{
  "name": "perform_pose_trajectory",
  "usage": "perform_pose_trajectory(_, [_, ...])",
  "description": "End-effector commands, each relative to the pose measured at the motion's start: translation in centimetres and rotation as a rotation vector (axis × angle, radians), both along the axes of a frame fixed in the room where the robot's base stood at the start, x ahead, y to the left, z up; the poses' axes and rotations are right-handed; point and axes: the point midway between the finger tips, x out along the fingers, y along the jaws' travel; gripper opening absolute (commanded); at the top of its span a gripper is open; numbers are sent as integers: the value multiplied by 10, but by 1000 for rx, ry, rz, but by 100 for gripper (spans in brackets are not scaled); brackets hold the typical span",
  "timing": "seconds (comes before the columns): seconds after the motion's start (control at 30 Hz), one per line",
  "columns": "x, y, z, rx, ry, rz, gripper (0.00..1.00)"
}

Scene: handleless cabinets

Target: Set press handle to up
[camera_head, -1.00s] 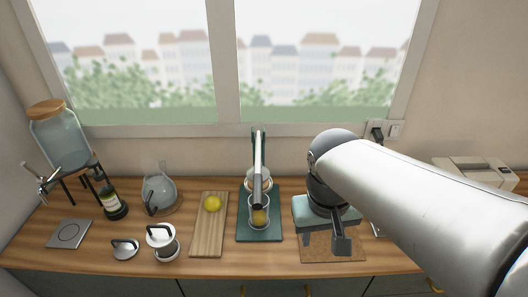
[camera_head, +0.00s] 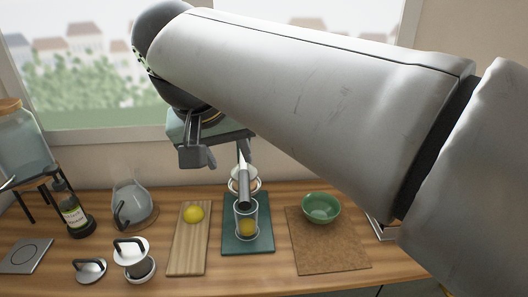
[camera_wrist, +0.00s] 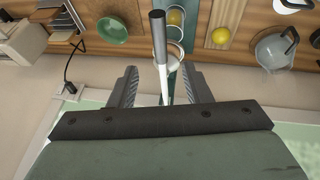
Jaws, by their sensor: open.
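The press stands on a dark green base (camera_head: 261,238) on the counter. My gripper (camera_head: 203,158) hangs above and behind the press in the head view, and my forearm hides part of the window. In the wrist view my gripper (camera_wrist: 161,74) is open, its fingers on either side of the line of the handle (camera_wrist: 158,38). The grip extends beyond the fingertips; I cannot tell whether anything touches.
A cutting board (camera_head: 188,257) with a lemon (camera_head: 193,214) lies left of the press. A green bowl (camera_head: 320,207) and a brown mat (camera_head: 325,252) are to the right.

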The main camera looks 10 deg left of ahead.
Motion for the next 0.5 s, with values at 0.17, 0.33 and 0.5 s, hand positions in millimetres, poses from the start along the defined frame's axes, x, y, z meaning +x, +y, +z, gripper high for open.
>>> perform_pose_trajectory(0.17, [17, -4, -39, -3, 3, -1, 44])
perform_pose_trajectory(0.33, [30, -8, -69, -2, 3, 0, 44])
perform_pose_trajectory(0.5, [40, -10, -89, -1, 2, 1, 44])
